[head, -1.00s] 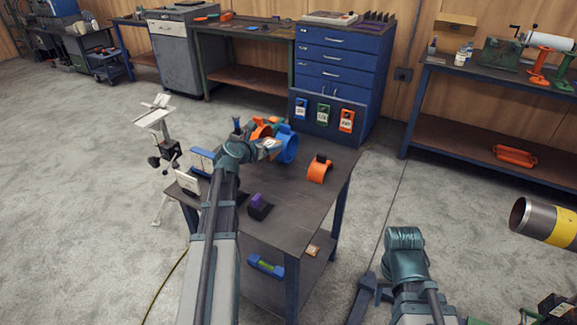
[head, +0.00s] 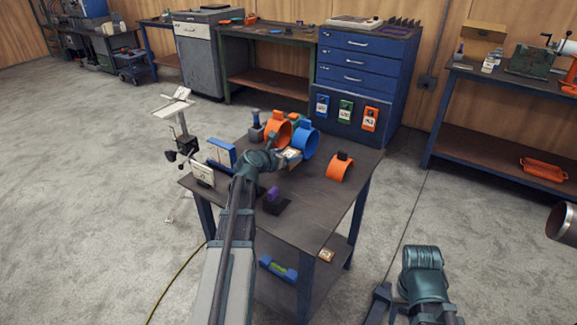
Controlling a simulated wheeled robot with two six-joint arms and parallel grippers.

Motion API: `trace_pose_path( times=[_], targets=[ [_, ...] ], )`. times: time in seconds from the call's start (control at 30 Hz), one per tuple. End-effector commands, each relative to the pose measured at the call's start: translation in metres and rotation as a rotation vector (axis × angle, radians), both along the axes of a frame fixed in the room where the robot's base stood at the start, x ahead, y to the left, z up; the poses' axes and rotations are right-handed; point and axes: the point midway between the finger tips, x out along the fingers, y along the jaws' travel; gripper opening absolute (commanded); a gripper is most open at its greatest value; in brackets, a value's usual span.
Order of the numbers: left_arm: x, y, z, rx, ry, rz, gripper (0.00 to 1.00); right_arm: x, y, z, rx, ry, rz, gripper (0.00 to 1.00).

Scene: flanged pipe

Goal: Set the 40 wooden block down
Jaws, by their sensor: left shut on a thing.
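My left gripper (head: 279,158) is shut on a small wooden block (head: 292,154) with a pale face. It holds the block over the middle of the dark work table (head: 315,205), just in front of the blue ring clamp (head: 304,145). The number on the block is too small to read, and I cannot tell whether it touches the table top. A second small wooden block (head: 326,256) lies on the table's lower shelf. My right arm is at the bottom right, away from the table; its fingertips cannot be made out.
An orange ring (head: 277,130) stands behind the gripper, and another orange piece (head: 340,168) sits to the right. A purple-and-black item (head: 275,201) lies near the front. A blue box (head: 221,152) and a white card (head: 202,174) stand at the left edge. The table's right front is bare.

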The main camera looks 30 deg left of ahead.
Motion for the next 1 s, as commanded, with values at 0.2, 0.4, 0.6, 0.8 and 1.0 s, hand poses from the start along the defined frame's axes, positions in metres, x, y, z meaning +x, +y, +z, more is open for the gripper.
trace_pose_path(
  times=[0.2, 0.4, 0.6, 0.8, 1.0],
  targets=[
    [0.0, 0.0, -0.032, 0.0, 0.0, 0.0, 0.02, 0.0, 0.0, -0.032, 0.0, 0.0, 0.0, 0.5],
    [0.0, 0.0, -0.032, 0.0, 0.0, 0.0, 0.02, 0.0, 0.0, -0.032, 0.0, 0.0, 0.0, 0.5],
    [0.0, 0.0, -0.034, 0.0, 0.0, 0.0, 0.02, 0.0, 0.0, -0.034, 0.0, 0.0, 0.0, 0.5],
    [0.0, 0.0, -0.035, 0.0, 0.0, 0.0, 0.98, 0.0, 0.0, -0.035, 0.0, 0.0, 0.0, 0.5],
    [0.0, 0.0, -0.035, 0.0, 0.0, 0.0, 1.0, 0.0, 0.0, -0.035, 0.0, 0.0, 0.0, 0.5]
  ],
)
